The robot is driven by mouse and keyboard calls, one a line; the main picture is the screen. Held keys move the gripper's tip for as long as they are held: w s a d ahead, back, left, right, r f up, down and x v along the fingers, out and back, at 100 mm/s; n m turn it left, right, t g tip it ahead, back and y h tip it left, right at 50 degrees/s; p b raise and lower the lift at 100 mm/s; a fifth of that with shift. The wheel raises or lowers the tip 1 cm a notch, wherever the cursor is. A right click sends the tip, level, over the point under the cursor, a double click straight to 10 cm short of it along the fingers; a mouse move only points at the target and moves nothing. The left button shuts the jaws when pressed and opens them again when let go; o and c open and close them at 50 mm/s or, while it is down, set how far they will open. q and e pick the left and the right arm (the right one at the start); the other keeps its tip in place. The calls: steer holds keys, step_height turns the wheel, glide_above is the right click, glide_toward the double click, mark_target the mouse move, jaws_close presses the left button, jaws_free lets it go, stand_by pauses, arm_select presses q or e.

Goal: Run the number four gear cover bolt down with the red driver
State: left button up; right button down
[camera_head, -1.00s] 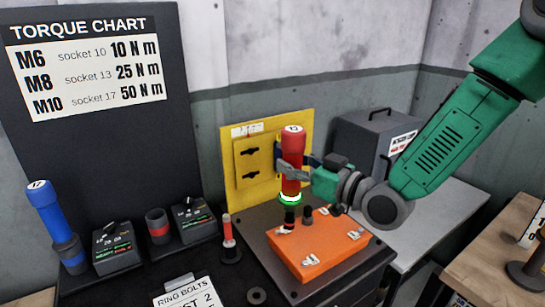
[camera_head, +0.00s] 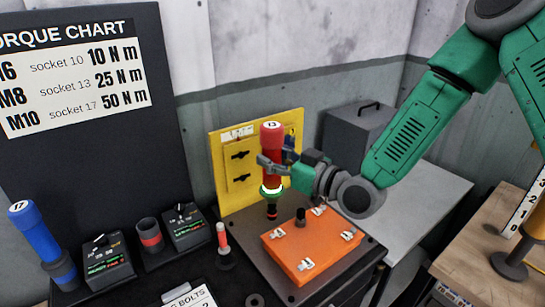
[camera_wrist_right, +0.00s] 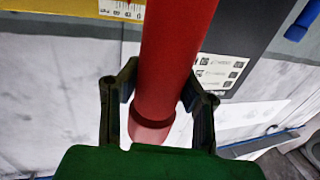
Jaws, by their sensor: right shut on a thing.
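The red driver (camera_head: 271,155), marked 13 on top, stands upright in my right gripper (camera_head: 275,167), which is shut around its handle. It has a lit green ring and a dark shaft below. The shaft's tip is just behind the far left corner of the orange gear cover (camera_head: 305,246); whether it touches anything is unclear. The cover has pale clip-like fittings near its corners and a dark post on top. I cannot make out bolt numbers. In the right wrist view the red handle (camera_wrist_right: 168,75) passes between my two fingers (camera_wrist_right: 160,100). My left gripper is not in view.
A yellow panel (camera_head: 235,165) stands close behind the driver. A grey case (camera_head: 352,140) stands behind my right arm; the grey table (camera_head: 425,200) at right has free room.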

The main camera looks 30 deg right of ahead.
mark_target(278, 190)
steer(key=shift+f+b, duration=0.75)
steer(key=shift+f, duration=0.15)
step_height(278, 190, down, 4)
steer(key=b, duration=0.3)
steer(key=shift+d+r, duration=0.1)
steer(key=shift+r, duration=0.05)
steer(key=shift+f+b, duration=0.35)
steer(key=shift+r, duration=0.25)
steer(key=shift+s, duration=0.1)
steer(key=shift+f+b, duration=0.4)
steer(key=shift+f, duration=0.25)
stand_by(0.3)
steer(key=shift+f+b, duration=0.45)
steer(key=shift+f, duration=0.2)
stand_by(1.6)
